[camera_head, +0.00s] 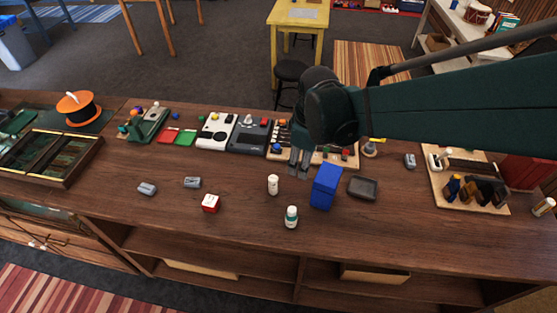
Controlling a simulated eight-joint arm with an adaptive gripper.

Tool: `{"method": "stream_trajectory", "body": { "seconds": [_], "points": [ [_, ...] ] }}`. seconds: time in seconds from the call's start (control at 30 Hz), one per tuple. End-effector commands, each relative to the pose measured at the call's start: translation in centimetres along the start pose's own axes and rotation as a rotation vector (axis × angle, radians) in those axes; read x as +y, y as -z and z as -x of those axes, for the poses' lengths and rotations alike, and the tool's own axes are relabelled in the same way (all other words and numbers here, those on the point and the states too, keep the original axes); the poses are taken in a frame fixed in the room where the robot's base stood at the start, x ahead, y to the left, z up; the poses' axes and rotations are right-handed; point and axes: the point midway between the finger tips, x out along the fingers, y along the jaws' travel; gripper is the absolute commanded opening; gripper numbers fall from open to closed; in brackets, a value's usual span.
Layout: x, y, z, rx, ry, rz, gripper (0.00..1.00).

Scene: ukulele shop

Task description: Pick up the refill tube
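Several small containers could be the refill tube, and I cannot tell which one is. A small white cylinder (272,185) stands upright on the wooden counter. A white bottle with a green label (291,217) stands nearer the front edge. Another pale tube-like container (543,207) is tilted or lying at the far right. My gripper (299,172) points down above the counter, behind and slightly right of the white cylinder. Its two fingers show a gap, and nothing is visible between them. It is apart from all three containers.
A blue box (325,187) stands right of the white cylinder, with a dark tray (363,188) beside it. A red-and-white cube (210,203) and grey blocks (147,189) lie left. Boards and devices line the back. The counter (245,207) is bare between cube and cylinder.

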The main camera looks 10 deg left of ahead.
Motion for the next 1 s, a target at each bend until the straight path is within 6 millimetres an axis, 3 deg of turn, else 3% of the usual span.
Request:
{"method": "stream_trajectory", "body": {
  "seconds": [0.5,0.7,1.0],
  "points": [
    [-2.1,7.2,-6.7,-0.057,0.106,0.331,0.39],
    [-2.8,8.3,-8.0,-0.067,0.126,0.391,0.39],
    [-2.9,8.4,-8.2,-0.068,0.129,0.400,0.39]
  ]
}}
